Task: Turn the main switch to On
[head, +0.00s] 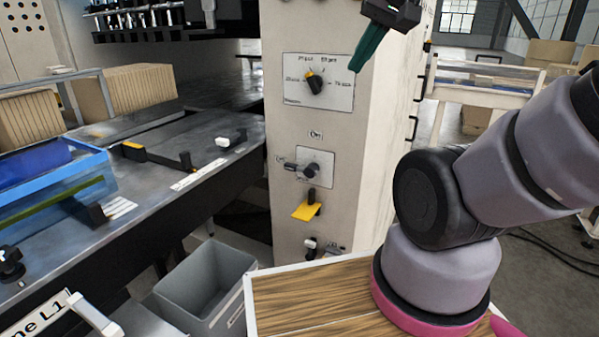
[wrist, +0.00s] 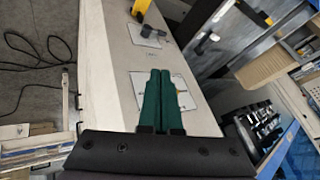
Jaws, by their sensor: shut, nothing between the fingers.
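The "On" label (head: 316,135) is above the plate. In the wrist view the switch plate (wrist: 143,39) shows beyond the fingertips, with the knob small there. My gripper (head: 357,62) has green fingers and is above and to the right of the switch, apart from it. In the wrist view its fingers (wrist: 160,71) are together and empty, covering part of the upper dial's plate.
A selector dial (head: 315,84) with a yellow mark sits above the switch on the column. A grey bin (head: 205,285) and a wooden top (head: 310,300) stand low in front. A blue crate (head: 50,190) is at left.

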